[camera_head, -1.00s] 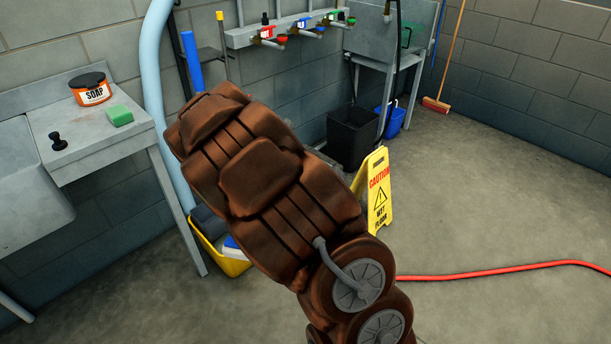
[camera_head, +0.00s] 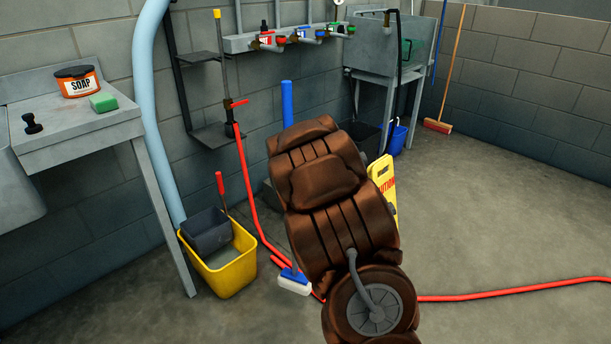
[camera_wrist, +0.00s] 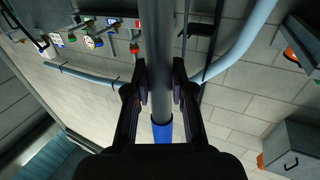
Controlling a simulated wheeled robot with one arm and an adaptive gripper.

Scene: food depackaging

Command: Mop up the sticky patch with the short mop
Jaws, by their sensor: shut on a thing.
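The short mop stands nearly upright, its blue handle top (camera_head: 287,103) showing above my arm and its white head (camera_head: 294,284) near the floor. My arm hides the middle of the mop and my gripper in the head view. In the wrist view, my gripper (camera_wrist: 161,85) is shut around the mop's grey pole, with the blue grip (camera_wrist: 162,132) below the fingers. I cannot tell whether the mop head touches the floor. No sticky patch shows; my arm covers part of the floor.
A yellow mop bucket (camera_head: 226,277) with a grey wringer stands left of the mop head. A red hose (camera_head: 500,291) crosses the floor. The caution sign (camera_head: 384,186) is partly behind my arm.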

